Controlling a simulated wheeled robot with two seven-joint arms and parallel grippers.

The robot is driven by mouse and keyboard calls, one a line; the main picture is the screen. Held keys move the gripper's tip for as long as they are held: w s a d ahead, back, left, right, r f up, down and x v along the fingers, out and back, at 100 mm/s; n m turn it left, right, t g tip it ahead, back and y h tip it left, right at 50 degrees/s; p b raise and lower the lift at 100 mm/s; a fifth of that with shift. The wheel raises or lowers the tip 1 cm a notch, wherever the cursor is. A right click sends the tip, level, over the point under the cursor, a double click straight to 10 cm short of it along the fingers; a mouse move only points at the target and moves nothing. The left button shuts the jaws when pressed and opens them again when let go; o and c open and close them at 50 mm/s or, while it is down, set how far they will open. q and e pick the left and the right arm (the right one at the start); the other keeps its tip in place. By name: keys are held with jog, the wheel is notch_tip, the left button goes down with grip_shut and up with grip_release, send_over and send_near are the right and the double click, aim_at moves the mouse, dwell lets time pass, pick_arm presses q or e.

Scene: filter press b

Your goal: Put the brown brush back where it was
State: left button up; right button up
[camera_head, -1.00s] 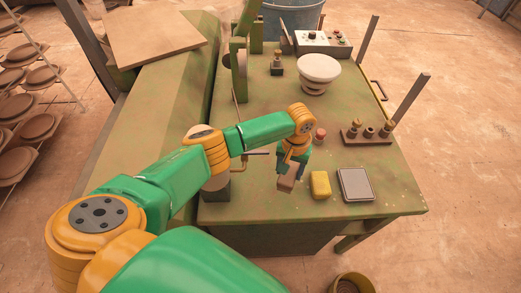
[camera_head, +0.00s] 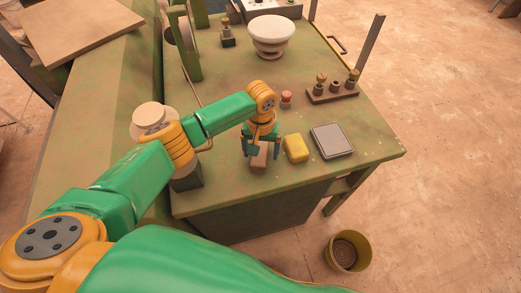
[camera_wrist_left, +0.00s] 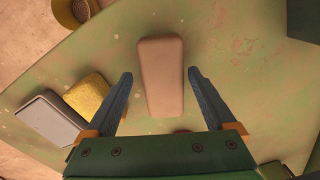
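The brown brush (camera_head: 259,158) shows as a plain brown block near the front edge of the green table. It appears to rest on the tabletop. My left gripper (camera_head: 258,150) points down over it. In the left wrist view the brush (camera_wrist_left: 161,76) lies lengthwise between my two fingers, with a gap on each side. My left gripper (camera_wrist_left: 160,74) is open there and not pressing on it. The brush's underside is hidden. My right gripper is in neither view.
A yellow sponge (camera_head: 296,148) and a grey tray (camera_head: 332,141) lie to the right of the brush. A red-topped knob (camera_head: 286,99), a wooden rack (camera_head: 332,92) and a white bowl-shaped piece (camera_head: 271,35) stand farther back. A bucket (camera_head: 347,252) is on the floor.

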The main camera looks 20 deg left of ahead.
pick_arm(q)
jog(key=shift+a+r, duration=0.1)
jog(key=shift+r, duration=0.2)
notch_tip(320, 180, up, 12)
jog(key=shift+f, duration=0.2)
